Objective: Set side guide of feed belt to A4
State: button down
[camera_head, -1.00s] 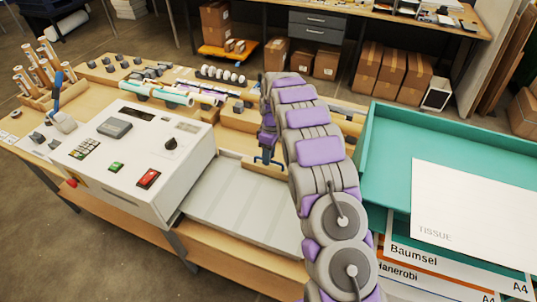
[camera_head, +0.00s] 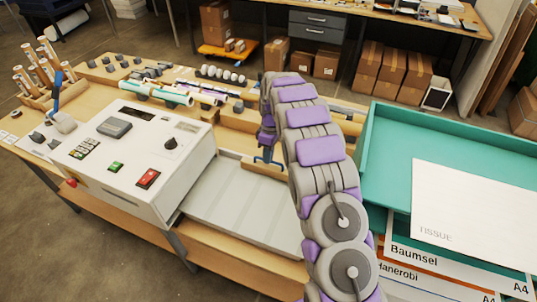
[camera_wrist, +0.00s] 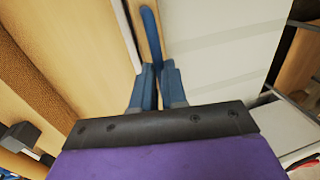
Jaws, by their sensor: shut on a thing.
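The feed belt (camera_head: 235,205) is a light grey ribbed surface to the right of the white laminator. It also shows in the wrist view (camera_wrist: 225,50). The side guide (camera_head: 252,167) is a low wooden strip along the belt's far side. My gripper (camera_head: 265,160) is at this guide, partly hidden by my arm. In the wrist view, my gripper's blue fingers (camera_wrist: 158,68) are closed on a slim blue handle (camera_wrist: 150,32) at the belt's edge. Any A4 mark on the guide's scale is not visible.
The white laminator housing (camera_head: 135,155) with buttons and a knob stands left of the belt. A teal tray (camera_head: 385,150) with a white TISSUE sheet (camera_head: 470,215) is at right, above labelled A4 packs (camera_head: 440,262). Rolls and small parts lie behind on the wooden table.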

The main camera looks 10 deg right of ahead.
jog(key=s+a, duration=0.4)
jog(key=s, duration=0.3)
jog(key=shift+a+b, duration=0.4)
jog(key=shift+b, duration=0.05)
jog(key=shift+s, duration=0.1)
jog(key=c, duration=1.2)
grip_release()
jog(key=shift+a, duration=0.1)
jog(key=shift+o, duration=0.2)
notch_tip(320, 180, up, 17)
jog(key=w+d, duration=0.1)
jog(key=w, duration=0.2)
jog(key=shift+d+p, duration=0.3)
jog(key=shift+d, duration=0.1)
